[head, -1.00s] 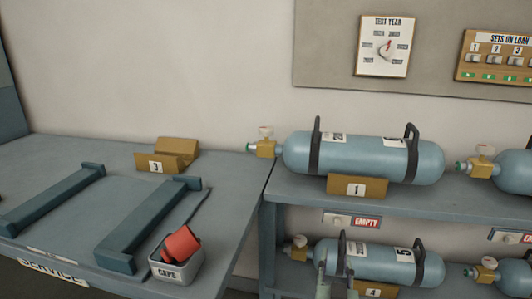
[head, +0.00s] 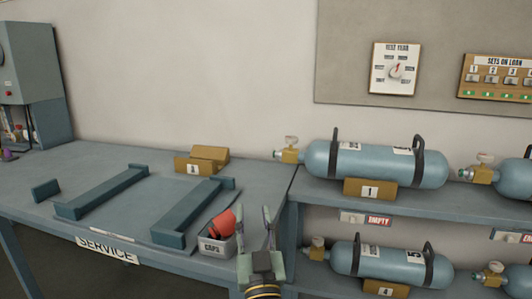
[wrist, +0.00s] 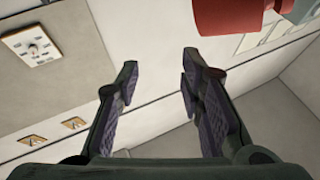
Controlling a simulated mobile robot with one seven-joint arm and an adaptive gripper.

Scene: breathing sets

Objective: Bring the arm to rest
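My gripper (head: 266,230) is open and empty in the head view, pointing up in front of the gap between the service bench and the cylinder rack. In the wrist view my gripper (wrist: 155,85) shows two fingers apart with nothing between them. Beyond them are the wall and ceiling corner. To its left in the head view is the caps bin (head: 214,247), with red caps (head: 222,224) in it.
The service bench (head: 90,165) carries two cradle bars and an empty yellow block marked 3 (head: 203,160). Blue cylinders (head: 375,163) lie on the rack to the right. A test year dial (head: 396,69) hangs on the wall. A red object (wrist: 228,15) shows in the wrist view.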

